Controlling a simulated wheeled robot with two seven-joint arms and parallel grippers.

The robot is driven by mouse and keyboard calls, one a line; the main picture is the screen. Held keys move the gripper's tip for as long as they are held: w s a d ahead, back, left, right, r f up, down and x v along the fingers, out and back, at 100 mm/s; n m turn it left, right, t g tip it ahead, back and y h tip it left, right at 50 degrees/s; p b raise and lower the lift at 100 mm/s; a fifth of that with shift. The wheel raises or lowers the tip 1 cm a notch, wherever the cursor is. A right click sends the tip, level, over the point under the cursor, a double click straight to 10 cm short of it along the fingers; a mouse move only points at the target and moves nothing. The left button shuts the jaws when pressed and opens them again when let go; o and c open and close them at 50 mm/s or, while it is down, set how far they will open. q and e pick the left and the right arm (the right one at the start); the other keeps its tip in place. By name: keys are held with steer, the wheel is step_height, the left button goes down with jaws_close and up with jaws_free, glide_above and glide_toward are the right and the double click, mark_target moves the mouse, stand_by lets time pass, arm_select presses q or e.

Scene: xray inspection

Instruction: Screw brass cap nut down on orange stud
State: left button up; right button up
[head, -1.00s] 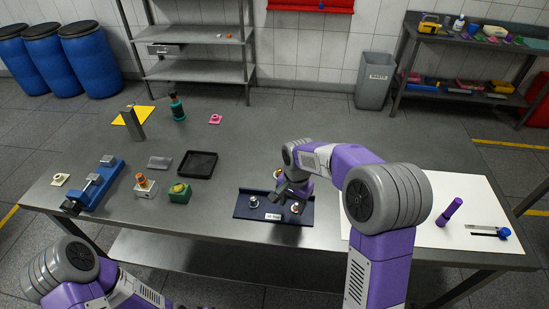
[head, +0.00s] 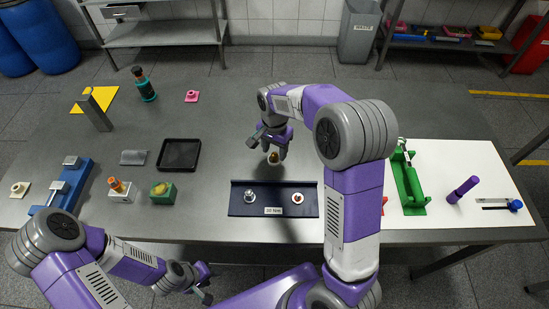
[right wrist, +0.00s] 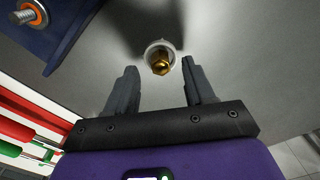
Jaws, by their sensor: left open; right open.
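The brass cap nut (right wrist: 161,65) sits on a small round white base on the grey table, ahead of the open fingertips of my right gripper (right wrist: 158,75). It is not clear how high the fingers are above it. In the head view my right gripper (head: 268,147) is over the nut (head: 274,158), behind the navy plate (head: 240,210). The plate carries two upright studs. The right one, with an orange-red collar (head: 297,198), shows as a bare threaded stud in the wrist view (right wrist: 27,17); the left one (head: 249,196) has a pale collar. My left gripper (head: 203,285) is open and empty near the front edge.
A green fixture (head: 408,185) stands right of my right arm, on a white sheet with a purple cylinder (head: 462,189). A black tray (head: 179,155), a green block (head: 162,192) and a white block with an orange top (head: 119,188) stand left of the plate.

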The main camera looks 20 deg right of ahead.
step_height(320, 180, down, 2)
steer(key=shift+f, duration=0.1)
jaws_close()
